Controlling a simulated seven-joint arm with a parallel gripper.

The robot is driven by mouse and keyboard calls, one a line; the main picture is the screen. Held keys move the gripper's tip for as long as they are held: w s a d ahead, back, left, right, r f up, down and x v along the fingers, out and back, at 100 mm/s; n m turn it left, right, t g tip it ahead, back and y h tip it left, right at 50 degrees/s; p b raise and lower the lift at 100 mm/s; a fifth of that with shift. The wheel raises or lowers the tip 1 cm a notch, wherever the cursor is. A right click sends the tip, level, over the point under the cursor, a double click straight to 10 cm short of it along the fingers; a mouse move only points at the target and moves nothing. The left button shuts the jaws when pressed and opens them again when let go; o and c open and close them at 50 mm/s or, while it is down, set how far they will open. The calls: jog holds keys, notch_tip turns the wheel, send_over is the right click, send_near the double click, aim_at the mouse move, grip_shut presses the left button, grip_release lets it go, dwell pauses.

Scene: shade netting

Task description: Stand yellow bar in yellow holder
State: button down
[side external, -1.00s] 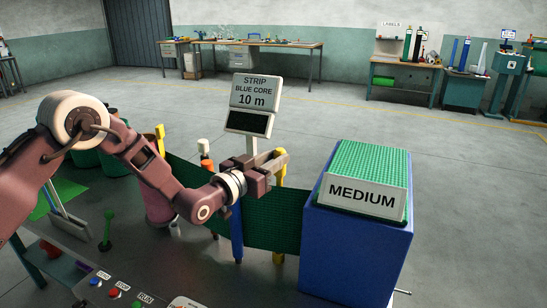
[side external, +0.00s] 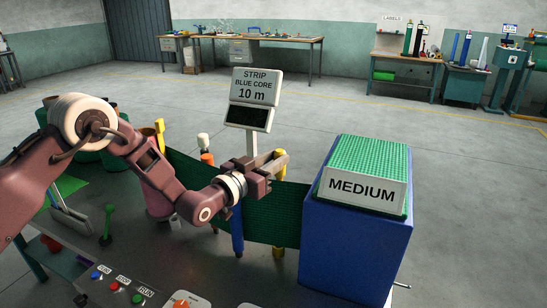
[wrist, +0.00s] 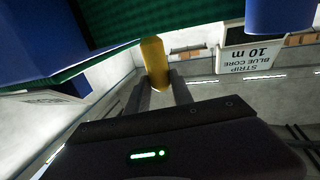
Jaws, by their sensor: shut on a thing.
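My gripper (side external: 270,165) is shut on an upright yellow bar (side external: 281,157) beside the green netting. The bar's top shows just above the fingers in the side view. In the wrist view the bar (wrist: 154,60) stands between my two fingers (wrist: 158,92). The green netting strip (side external: 272,215) hangs in front of the bar's middle. A yellow piece (side external: 278,253) shows below the netting's lower edge. I cannot tell whether it is the bar's foot or the yellow holder. Another yellow upright (side external: 159,131) stands at the left, behind my arm.
A blue block with a green top and a MEDIUM sign (side external: 361,189) stands close right of my gripper. A STRIP display (side external: 250,98) stands behind it. A blue post (side external: 237,235) is below my wrist. A button panel (side external: 125,286) is at front left.

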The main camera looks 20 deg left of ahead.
jog(key=shift+f, duration=0.15)
jog(key=shift+f, duration=0.35)
dwell(0.3)
jog(key=c, duration=1)
grip_release()
jog(key=shift+c, duration=0.2)
jog(key=shift+s, duration=0.1)
jog(key=v, duration=0.7)
